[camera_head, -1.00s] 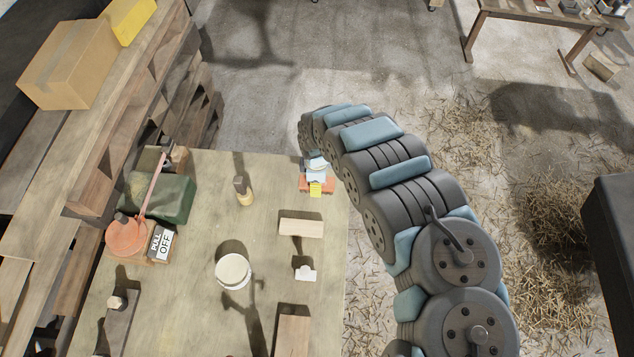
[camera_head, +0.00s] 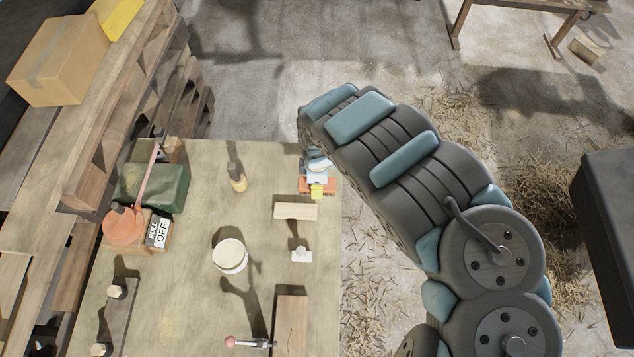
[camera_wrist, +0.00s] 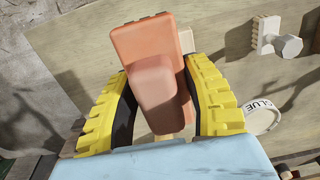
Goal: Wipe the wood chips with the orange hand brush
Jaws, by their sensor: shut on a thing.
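The orange hand brush (camera_head: 329,187) is at the right edge of the worktable in the head view. In the wrist view the brush (camera_wrist: 150,42) sits between the two yellow fingers of my gripper (camera_wrist: 163,78), which are shut on it. Its underside and bristles are hidden. In the head view my gripper (camera_head: 317,188) is small and partly covered by my arm. Thin straw-like wood chips lie scattered on the floor (camera_head: 450,115) right of the table. I cannot make out clear chips on the tabletop.
A lumber stack borders the left. Bare tabletop lies between them.

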